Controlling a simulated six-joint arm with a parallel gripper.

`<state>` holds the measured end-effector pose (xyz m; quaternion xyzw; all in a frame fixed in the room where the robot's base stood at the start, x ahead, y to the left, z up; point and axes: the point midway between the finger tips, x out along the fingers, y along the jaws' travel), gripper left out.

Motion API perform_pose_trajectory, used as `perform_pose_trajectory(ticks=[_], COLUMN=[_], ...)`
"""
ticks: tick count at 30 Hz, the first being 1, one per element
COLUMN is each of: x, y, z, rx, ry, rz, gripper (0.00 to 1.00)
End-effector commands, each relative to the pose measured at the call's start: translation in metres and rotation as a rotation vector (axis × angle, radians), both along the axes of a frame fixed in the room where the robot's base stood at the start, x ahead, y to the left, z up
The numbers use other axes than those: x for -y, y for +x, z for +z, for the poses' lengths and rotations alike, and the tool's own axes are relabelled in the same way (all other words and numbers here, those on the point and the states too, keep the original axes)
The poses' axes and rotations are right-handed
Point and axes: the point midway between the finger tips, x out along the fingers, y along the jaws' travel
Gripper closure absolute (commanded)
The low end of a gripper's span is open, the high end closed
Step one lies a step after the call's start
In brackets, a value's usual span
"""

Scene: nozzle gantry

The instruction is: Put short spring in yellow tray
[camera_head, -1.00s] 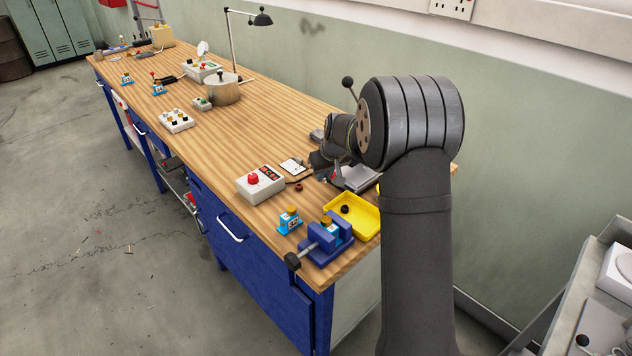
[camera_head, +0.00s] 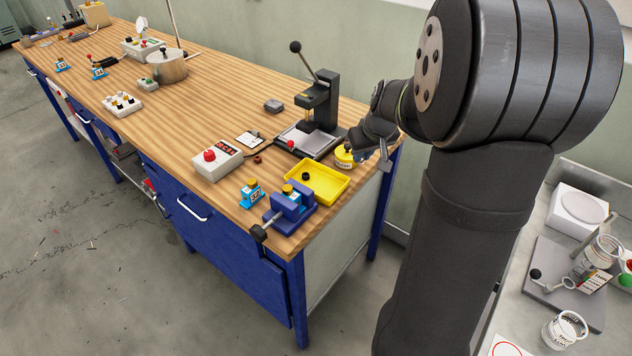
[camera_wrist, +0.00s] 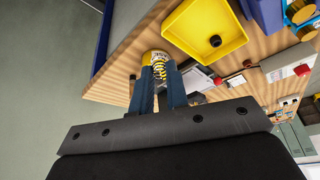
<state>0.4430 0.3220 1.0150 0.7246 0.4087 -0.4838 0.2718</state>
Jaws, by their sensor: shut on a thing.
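In the wrist view my gripper (camera_wrist: 160,88) is shut on a small coil spring (camera_wrist: 159,71), held between its fingertips. The head view shows my gripper (camera_head: 384,150) at the right end of the bench, past the tray; the spring cannot be made out there. The yellow tray (camera_head: 327,190) lies on the bench near its right end, with a small black round piece (camera_head: 306,176) inside. In the wrist view the tray (camera_wrist: 190,40) is above and right of my fingertips, apart from them.
A yellow pot (camera_head: 344,156) stands behind the tray, close to my gripper. A blue vise (camera_head: 296,206) stands at the tray's front left. A black lever press (camera_head: 318,100) stands behind. A white box with a red button (camera_head: 216,160) is to the left.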

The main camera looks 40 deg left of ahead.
Motion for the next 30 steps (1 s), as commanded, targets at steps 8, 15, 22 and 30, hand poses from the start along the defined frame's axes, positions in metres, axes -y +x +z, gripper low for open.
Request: perform_pose_trajectory(ticks=[8, 15, 22, 30], x=[0.035, -0.012, -0.058, -0.072], y=[-0.012, -0.025, -0.035, -0.037], z=[-0.006, -0.036, -0.064, -0.077], rx=[0.000, -0.002, -0.002, -0.001], ry=[0.000, -0.003, -0.001, -0.001], rz=[-0.064, -0.058, -0.061, -0.066], gripper=[1.00, 1.00, 1.00, 1.00])
